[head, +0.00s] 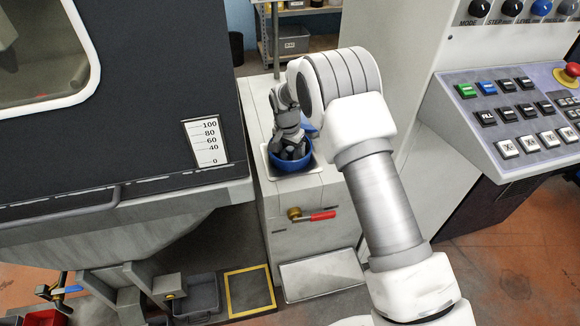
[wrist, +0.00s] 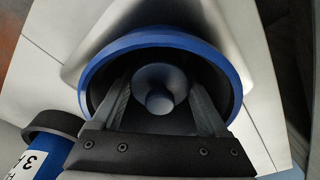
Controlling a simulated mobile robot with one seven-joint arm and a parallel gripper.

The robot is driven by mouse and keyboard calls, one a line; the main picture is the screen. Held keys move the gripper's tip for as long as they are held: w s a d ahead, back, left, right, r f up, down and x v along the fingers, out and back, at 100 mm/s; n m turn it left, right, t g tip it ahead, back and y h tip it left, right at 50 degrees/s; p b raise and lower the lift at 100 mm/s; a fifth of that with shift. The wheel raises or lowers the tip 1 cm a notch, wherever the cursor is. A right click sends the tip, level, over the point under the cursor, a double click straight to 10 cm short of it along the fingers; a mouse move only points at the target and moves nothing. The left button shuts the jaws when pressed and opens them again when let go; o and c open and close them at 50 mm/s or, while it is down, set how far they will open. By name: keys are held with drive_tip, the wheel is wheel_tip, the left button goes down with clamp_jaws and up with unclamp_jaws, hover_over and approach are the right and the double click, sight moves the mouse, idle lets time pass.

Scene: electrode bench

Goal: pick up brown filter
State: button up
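No brown filter is recognisable in either view. My gripper (head: 290,148) points down into a round blue-rimmed bowl (head: 288,166) set in the top of a pale cabinet. In the wrist view, my gripper (wrist: 160,92) is open, with its two fingers apart inside the blue rim (wrist: 165,40). A dark grey rounded knob (wrist: 160,85) shows in the bowl's middle, between the fingers. I cannot tell whether the fingers touch it. The bowl's interior is dark, and the gripper body hides its near side.
A blue cylinder with a black cap and a white label reading 3 (wrist: 38,160) shows at the wrist view's lower left. The cabinet front carries a red-handled valve (head: 312,215). A dark machine (head: 130,100) stands left, and a button panel (head: 515,115) stands right.

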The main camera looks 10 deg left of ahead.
clamp_jaws()
drive_tip(key=shift+r, duration=0.15)
